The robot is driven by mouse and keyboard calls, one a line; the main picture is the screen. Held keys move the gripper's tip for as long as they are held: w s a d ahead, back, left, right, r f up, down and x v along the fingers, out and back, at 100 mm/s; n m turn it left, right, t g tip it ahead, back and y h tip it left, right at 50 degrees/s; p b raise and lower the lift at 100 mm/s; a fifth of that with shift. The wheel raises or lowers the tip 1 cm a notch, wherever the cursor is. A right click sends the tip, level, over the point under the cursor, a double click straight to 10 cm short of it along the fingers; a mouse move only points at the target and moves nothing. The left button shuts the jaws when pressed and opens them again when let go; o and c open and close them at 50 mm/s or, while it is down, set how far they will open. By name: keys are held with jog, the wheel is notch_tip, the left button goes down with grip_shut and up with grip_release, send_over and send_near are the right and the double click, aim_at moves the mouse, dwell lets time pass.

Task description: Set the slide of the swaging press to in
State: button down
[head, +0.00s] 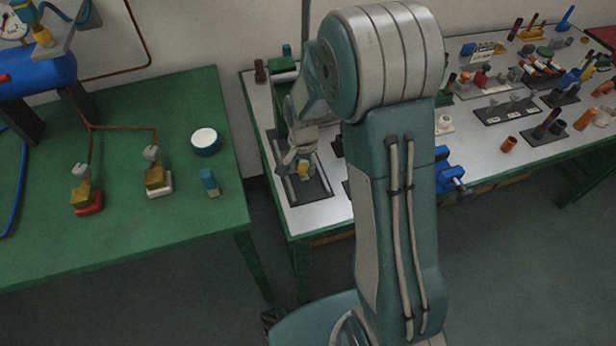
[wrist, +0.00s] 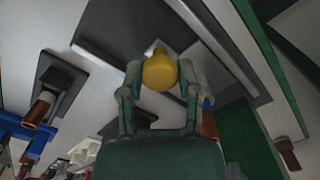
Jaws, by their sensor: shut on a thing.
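The swaging press shows as a dark base plate with pale rails (head: 318,188) at the left end of the white bench. In the wrist view the dark plate (wrist: 125,30) and a pale rail fill the upper middle. A yellow knob (wrist: 159,71), likely the slide's handle, sits between my fingertips; it also shows small in the head view (head: 304,168). My gripper (wrist: 158,82) is shut on the yellow knob, with one finger on each side. In the head view my gripper (head: 300,160) is over the plate. The slide's body under the knob is mostly hidden.
A green upright (head: 283,95) stands behind my gripper. A blue vise (head: 450,170) is at the bench's front, right of my arm. Loose parts crowd the bench's right side. The green table (head: 110,235) at left is separated from the bench by a gap.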

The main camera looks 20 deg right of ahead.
jog(key=shift+w, duration=0.2)
jog(key=shift+c, duration=1.5)
grip_release()
notch_tip(320, 180, up, 12)
jog(key=shift+w+a+f, duration=0.1)
jog(key=shift+c, duration=0.3)
